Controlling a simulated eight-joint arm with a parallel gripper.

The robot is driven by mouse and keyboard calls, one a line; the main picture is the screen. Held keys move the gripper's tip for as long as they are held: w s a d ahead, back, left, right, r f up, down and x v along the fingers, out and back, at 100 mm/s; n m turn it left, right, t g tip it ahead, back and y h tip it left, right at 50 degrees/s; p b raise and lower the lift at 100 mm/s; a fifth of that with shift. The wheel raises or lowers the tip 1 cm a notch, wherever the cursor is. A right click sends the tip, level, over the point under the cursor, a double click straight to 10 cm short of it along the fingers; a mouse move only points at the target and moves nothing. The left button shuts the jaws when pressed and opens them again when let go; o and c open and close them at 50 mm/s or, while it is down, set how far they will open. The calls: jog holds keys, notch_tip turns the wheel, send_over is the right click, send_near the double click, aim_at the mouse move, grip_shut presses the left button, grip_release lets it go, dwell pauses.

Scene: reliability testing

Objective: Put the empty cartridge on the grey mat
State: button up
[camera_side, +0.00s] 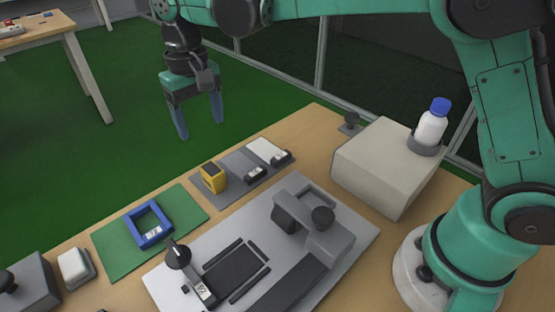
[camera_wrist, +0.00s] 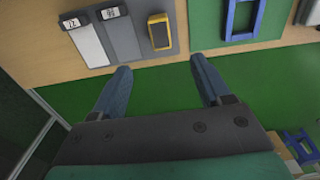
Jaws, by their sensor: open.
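A blue open frame (camera_side: 165,217), hollow in the middle, lies on a green mat (camera_side: 112,240); it also shows at the top of the wrist view (camera_wrist: 229,18). I take it to be the empty cartridge. A yellow block with a dark top (camera_side: 213,178) stands to its right on a grey mat (camera_side: 237,165); the wrist view shows the block (camera_wrist: 159,31) and the grey mat (camera_wrist: 122,38) too. My gripper (camera_side: 200,130) is open and empty, high up beyond the table's far edge. Its spread fingers (camera_wrist: 160,64) touch nothing.
A light grey plate (camera_side: 160,284) with a clamp fixture (camera_side: 318,235) fills the table's middle. A pale box (camera_side: 385,165) with a blue-capped white bottle (camera_side: 432,122) stands at the right. A white block (camera_side: 75,268) stands lower left.

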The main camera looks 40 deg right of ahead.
jog(key=s+d+t, duration=0.7)
jog(key=s+d, duration=0.6)
jog(key=shift+s+d, duration=0.25)
